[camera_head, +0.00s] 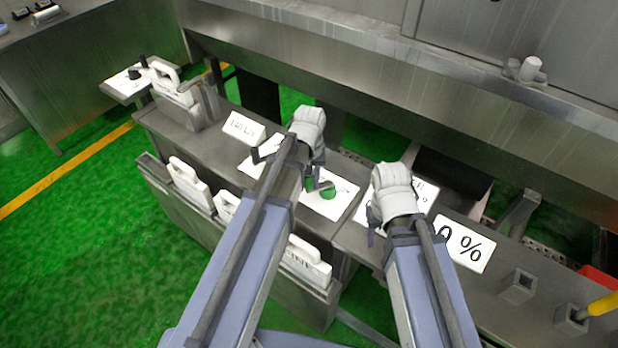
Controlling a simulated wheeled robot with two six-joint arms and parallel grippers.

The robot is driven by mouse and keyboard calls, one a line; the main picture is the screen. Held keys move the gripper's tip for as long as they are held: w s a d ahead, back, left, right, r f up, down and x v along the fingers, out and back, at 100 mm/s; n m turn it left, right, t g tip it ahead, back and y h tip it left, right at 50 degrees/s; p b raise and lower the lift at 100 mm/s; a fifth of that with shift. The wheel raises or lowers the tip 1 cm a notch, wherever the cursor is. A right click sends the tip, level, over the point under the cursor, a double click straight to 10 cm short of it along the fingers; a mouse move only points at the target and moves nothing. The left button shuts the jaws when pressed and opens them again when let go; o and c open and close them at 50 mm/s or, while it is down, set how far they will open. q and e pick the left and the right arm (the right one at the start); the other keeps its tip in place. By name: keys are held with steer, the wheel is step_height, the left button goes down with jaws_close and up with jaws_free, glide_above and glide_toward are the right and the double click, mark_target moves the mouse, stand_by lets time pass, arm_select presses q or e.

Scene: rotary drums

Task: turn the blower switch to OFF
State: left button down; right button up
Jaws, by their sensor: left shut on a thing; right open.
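A green rotary knob (328,191) sits on a white panel plate (343,207) in the middle of the console. My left gripper (314,184) is at this knob, its dark fingers shut on it; the white wrist and arm hide part of the grip. My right gripper (372,228) is open, right of the knob, low over the console beside another white plate (420,193). That plate's lettering is partly hidden behind my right wrist; only "ER" shows. I cannot read a blower label or an OFF mark beside the green knob.
A small white sign (243,129) stands left of my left gripper. White-handled pieces (190,184) line the console's front. A steel ledge (400,50) runs behind. Green floor is free at left.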

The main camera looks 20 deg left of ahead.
arm_select(q)
steer(key=n, duration=0.1)
steer(key=s+d+n, duration=0.1)
steer(key=n, duration=0.2)
steer(key=shift+s+d+n, duration=0.3)
steer(key=shift+s+d, duration=0.05)
steer(key=shift+s, duration=0.05)
steer(key=d+n, duration=0.1)
steer(key=n, duration=0.2)
steer(key=shift+s+d+n, duration=0.3)
steer(key=shift+s+d, duration=0.05)
steer(key=shift+d, duration=0.05)
steer(key=d+n, duration=0.1)
steer(key=n, duration=0.1)
steer(key=d+n, duration=0.1)
steer(key=n, duration=0.1)
steer(key=shift+d, duration=0.15)
steer(key=shift+w+d+n, duration=0.1)
steer(key=shift+d+n, duration=0.35)
steer(key=shift+n, duration=0.5)
steer(key=shift+w+d+n, duration=0.1)
steer(key=shift+d+n, duration=0.3)
steer(key=shift+n, duration=0.55)
steer(key=shift+d, duration=0.1)
steer(key=c, duration=0.6)
jaws_free()
arm_select(e)
steer(key=shift+r, duration=0.1)
